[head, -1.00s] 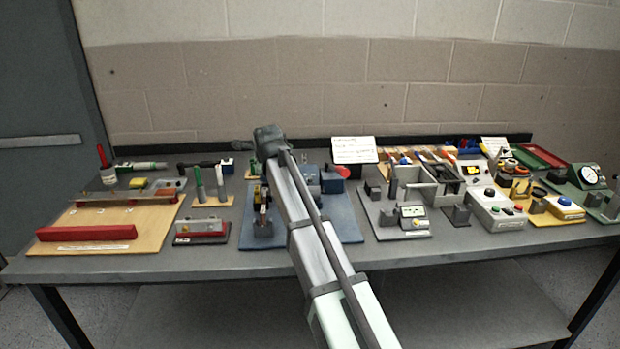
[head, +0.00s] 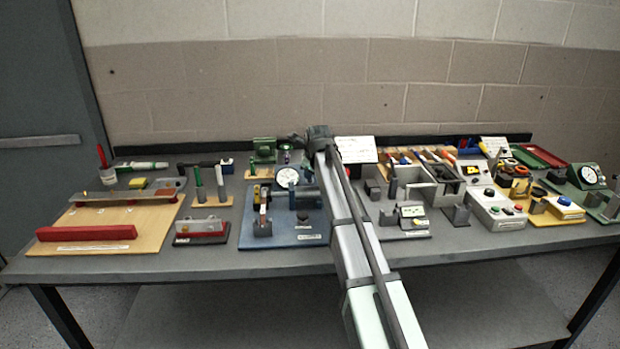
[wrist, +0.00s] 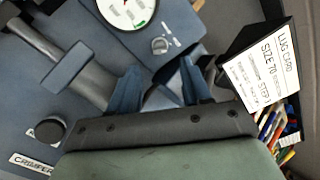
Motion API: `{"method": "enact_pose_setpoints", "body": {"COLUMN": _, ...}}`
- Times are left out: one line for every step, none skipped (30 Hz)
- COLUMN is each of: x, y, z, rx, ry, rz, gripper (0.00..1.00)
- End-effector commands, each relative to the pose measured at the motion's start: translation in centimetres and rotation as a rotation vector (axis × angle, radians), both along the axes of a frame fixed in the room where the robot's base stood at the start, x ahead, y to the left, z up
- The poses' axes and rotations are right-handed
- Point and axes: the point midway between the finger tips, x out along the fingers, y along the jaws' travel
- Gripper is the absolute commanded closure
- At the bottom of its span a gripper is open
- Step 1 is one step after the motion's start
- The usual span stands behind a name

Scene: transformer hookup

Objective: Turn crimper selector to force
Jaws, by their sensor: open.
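The crimper stands on a blue board (head: 285,235) in the middle of the bench in the head view, with a round white gauge (head: 287,177). In the wrist view the gauge (wrist: 124,10) is cut off at the top edge, and a label reading CRIMPER (wrist: 32,163) lies at lower left. A small grey knob (wrist: 159,46) with white marks beside it, seemingly the selector, sits below the gauge. My gripper (wrist: 160,82) is open, its two fingers below the knob in the picture and apart from it. The fingers are not clear in the head view.
A white lug card (wrist: 263,72) on a black stand is close to the right of my gripper; it also shows in the head view (head: 353,150). A black knob (wrist: 48,130) is at left. Pens and tools crowd the lower right of the wrist view.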

Motion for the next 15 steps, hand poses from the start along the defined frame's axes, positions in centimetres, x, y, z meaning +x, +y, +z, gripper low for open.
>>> {"method": "enact_pose_setpoints", "body": {"x": 0.8, "y": 0.0, "z": -0.8, "rx": 0.000, "ry": 0.002, "rz": 0.000, "gripper": 0.52}}
{"method": "enact_pose_setpoints", "body": {"x": 1.1, "y": 0.1, "z": -1.2, "rx": 0.000, "ry": 0.002, "rz": 0.000, "gripper": 0.52}}
{"method": "enact_pose_setpoints", "body": {"x": 1.5, "y": 0.1, "z": -1.7, "rx": -0.001, "ry": 0.001, "rz": 0.001, "gripper": 0.52}}
{"method": "enact_pose_setpoints", "body": {"x": 1.8, "y": 0.1, "z": -2.1, "rx": -0.001, "ry": 0.001, "rz": 0.001, "gripper": 0.52}}
{"method": "enact_pose_setpoints", "body": {"x": 2.1, "y": 0.1, "z": -2.5, "rx": -0.001, "ry": 0.002, "rz": 0.001, "gripper": 0.52}}
{"method": "enact_pose_setpoints", "body": {"x": 2.5, "y": 0.1, "z": -3.0, "rx": -0.001, "ry": 0.002, "rz": 0.001, "gripper": 0.52}}
{"method": "enact_pose_setpoints", "body": {"x": 2.7, "y": 0.1, "z": -3.4, "rx": -0.001, "ry": 0.001, "rz": 0.001, "gripper": 0.52}}
{"method": "enact_pose_setpoints", "body": {"x": 3.0, "y": 0.2, "z": -3.7, "rx": 0.000, "ry": 0.001, "rz": 0.001, "gripper": 0.52}}
{"method": "enact_pose_setpoints", "body": {"x": 3.3, "y": 0.2, "z": -4.1, "rx": 0.000, "ry": 0.001, "rz": 0.001, "gripper": 0.52}}
{"method": "enact_pose_setpoints", "body": {"x": 3.5, "y": 0.2, "z": -4.4, "rx": -0.001, "ry": 0.000, "rz": 0.001, "gripper": 0.52}}
{"method": "enact_pose_setpoints", "body": {"x": 3.7, "y": 0.2, "z": -4.6, "rx": 0.000, "ry": 0.001, "rz": 0.001, "gripper": 0.52}}
{"method": "enact_pose_setpoints", "body": {"x": 3.9, "y": 0.2, "z": -4.9, "rx": 0.000, "ry": 0.001, "rz": 0.001, "gripper": 0.52}}
{"method": "enact_pose_setpoints", "body": {"x": 4.1, "y": 0.2, "z": -5.1, "rx": 0.000, "ry": 0.001, "rz": 0.001, "gripper": 0.52}}
{"method": "enact_pose_setpoints", "body": {"x": 4.2, "y": 0.2, "z": -5.3, "rx": 0.000, "ry": 0.001, "rz": 0.001, "gripper": 0.52}}
{"method": "enact_pose_setpoints", "body": {"x": 4.3, "y": 0.2, "z": -5.5, "rx": -0.001, "ry": 0.000, "rz": 0.001, "gripper": 0.52}}
